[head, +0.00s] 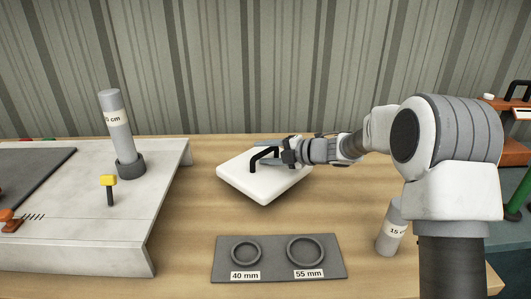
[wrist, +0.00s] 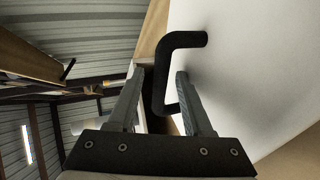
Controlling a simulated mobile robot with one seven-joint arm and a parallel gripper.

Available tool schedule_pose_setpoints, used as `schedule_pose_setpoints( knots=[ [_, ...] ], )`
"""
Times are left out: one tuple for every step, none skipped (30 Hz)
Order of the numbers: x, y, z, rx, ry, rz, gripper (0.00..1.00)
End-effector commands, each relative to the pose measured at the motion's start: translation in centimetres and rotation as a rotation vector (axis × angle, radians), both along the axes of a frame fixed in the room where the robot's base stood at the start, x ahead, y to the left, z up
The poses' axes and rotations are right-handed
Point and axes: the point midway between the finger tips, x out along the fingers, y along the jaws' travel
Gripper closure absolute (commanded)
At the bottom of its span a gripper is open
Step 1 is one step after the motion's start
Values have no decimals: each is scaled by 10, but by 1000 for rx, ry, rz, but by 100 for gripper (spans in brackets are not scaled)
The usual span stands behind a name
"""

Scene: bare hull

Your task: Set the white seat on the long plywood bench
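The white seat (head: 262,186) is a thick square block with a black handle (head: 256,157) on its top. It appears to lie on the long plywood bench (head: 195,215), turned cornerwise; its underside is hidden, so I cannot tell for certain that it touches. My gripper (head: 270,153) reaches in level from the right, just above the seat. In the wrist view, the fingers of my gripper (wrist: 160,75) stand on either side of the handle (wrist: 161,78), with gaps visible. The gripper looks open around it. The white seat's top (wrist: 250,70) fills the right side there.
A pale raised platform (head: 80,230) at the left carries a grey cylinder (head: 119,130) and a yellow-topped peg (head: 108,185). A dark two-ring plate (head: 275,270) lies in front of the seat. Another grey cylinder (head: 388,235) leans at the right. Bare bench shows around the seat.

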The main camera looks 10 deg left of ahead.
Motion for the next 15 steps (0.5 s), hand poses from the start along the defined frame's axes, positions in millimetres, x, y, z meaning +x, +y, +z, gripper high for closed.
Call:
schedule_pose_setpoints(
  knots=[
    [0,0,0,0,0,0,50],
    [0,0,0,0,0,0,50],
    [0,0,0,0,0,0,50],
    [0,0,0,0,0,0,50],
    [0,0,0,0,0,0,50],
    [0,0,1,0,0,0,50],
    [0,0,2,0,0,0,50],
    [0,0,3,0,-1,0,50],
    [0,-1,5,0,0,-1,50],
    [-1,-4,5,0,-1,-2,50],
    [-2,-8,7,0,-1,-2,50],
    [-4,-14,9,0,-1,-3,50],
    [-6,-19,11,-1,-1,-4,50],
    [-8,-24,14,-1,-1,-5,50],
    [-11,-31,16,-1,-1,-4,50]
  ],
)
